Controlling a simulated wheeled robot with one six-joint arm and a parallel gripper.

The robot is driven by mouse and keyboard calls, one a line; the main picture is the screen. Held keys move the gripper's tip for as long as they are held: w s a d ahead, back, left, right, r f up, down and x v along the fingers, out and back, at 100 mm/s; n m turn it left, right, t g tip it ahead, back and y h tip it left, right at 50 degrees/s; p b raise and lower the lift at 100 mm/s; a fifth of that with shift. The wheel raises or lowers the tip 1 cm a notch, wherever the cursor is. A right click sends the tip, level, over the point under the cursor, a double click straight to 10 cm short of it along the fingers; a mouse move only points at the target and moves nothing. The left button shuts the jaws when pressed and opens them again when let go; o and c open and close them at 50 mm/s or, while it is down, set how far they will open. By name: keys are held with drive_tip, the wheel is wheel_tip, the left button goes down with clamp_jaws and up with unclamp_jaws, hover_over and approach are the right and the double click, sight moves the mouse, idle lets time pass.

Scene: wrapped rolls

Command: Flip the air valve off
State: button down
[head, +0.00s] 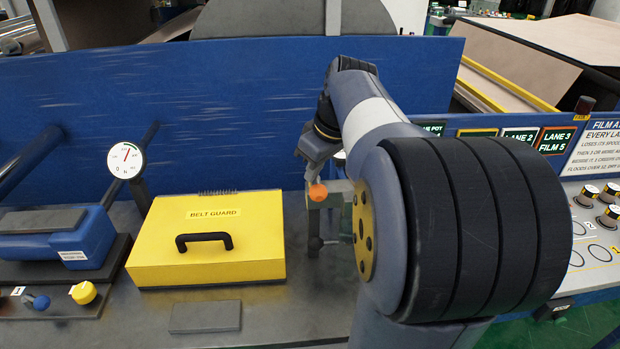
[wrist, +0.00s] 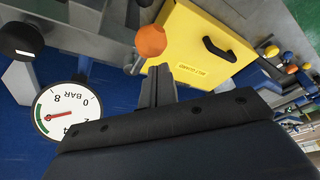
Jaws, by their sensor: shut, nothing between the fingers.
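An orange ball knob (head: 318,192), which looks like the handle end of the air valve, stands right of the yellow box. In the wrist view the orange knob (wrist: 150,40) is just beyond my fingertips; I cannot tell whether they touch it. My gripper (wrist: 157,72) is shut and empty, its fingers pointing toward the knob. In the head view my gripper (head: 311,172) is small, just above the knob. A white pressure gauge marked BAR (wrist: 67,113) is beside it, its red needle off zero. The valve body is partly hidden by my arm.
A yellow belt guard box (head: 208,240) with a black handle stands left of the knob. A second dial (head: 126,160) stands farther left. A blue wall panel (head: 230,100) rises behind. A control panel (head: 592,235) is at the right. A black ball (wrist: 20,40) shows at the wrist view's left.

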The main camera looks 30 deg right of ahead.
drive_tip(key=a+v, duration=0.1)
drive_tip(key=v, duration=0.6)
drive_tip(key=shift+d+r, duration=0.3)
drive_tip(key=shift+d, duration=0.25)
hover_over(323, 192)
drive_tip(key=w, duration=0.2)
drive_tip(key=f, duration=0.5)
drive_tip(key=shift+s+a+f, duration=0.1)
drive_tip(key=shift+a+f, duration=0.2)
drive_tip(key=shift+a, duration=0.05)
drive_tip(key=w+a+f+m+h+p, duration=0.1)
drive_tip(key=w+a+f+m+h, duration=0.1)
drive_tip(key=w+m, duration=0.5)
drive_tip(key=shift+w+a+f+m+h+p, duration=0.35)
drive_tip(key=shift+f+m+h, duration=0.35)
drive_tip(key=shift+f+m, duration=0.75)
drive_tip(key=shift+d+r+m, duration=0.1)
drive_tip(key=shift+r+m, duration=0.1)
drive_tip(key=shift+m, duration=0.05)
